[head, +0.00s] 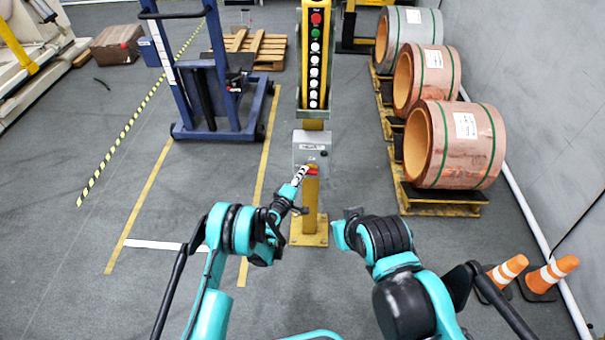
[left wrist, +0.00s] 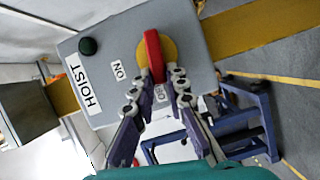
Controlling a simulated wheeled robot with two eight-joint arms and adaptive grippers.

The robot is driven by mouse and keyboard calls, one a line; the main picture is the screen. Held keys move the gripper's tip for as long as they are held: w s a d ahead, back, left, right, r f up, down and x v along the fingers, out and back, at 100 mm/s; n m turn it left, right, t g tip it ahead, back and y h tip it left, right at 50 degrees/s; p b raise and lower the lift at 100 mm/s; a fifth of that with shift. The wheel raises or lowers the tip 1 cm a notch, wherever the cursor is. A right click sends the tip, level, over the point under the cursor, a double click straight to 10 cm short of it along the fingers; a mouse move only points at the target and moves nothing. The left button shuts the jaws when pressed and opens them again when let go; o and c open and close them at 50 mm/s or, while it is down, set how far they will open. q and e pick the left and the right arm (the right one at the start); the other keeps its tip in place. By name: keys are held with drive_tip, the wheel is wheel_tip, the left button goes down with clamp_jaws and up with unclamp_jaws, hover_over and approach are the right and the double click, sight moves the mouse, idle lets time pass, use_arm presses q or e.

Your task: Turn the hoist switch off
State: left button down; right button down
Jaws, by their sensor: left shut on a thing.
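The hoist switch is a red handle on a yellow disc on a grey box (head: 298,150) fixed to a yellow post. In the left wrist view the red handle (left wrist: 152,50) runs nearly up and down the picture, with its lower end between my fingertips. The HOIST label (left wrist: 82,86) and ON label (left wrist: 118,70) show; another label, apparently OFF, is partly hidden between the fingers. My left gripper (head: 301,174) (left wrist: 158,84) is shut on the red handle. My right gripper (head: 345,226) is right of the post, apart from it; its jaws are not clear.
A tall push-button panel (head: 315,55) stands above the box. A blue lift truck (head: 215,90) is behind left. Copper foil rolls (head: 460,143) lie on pallets at right. Two orange cones (head: 555,271) stand at front right.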

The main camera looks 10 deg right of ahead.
sight(307, 149)
use_arm(q)
drive_tip(key=shift+f, duration=0.1)
idle(0.3)
drive_tip(key=c, duration=1.5)
unclamp_jaws()
drive_tip(key=shift+c, duration=0.2)
wheel_tip(307, 149, up, 10)
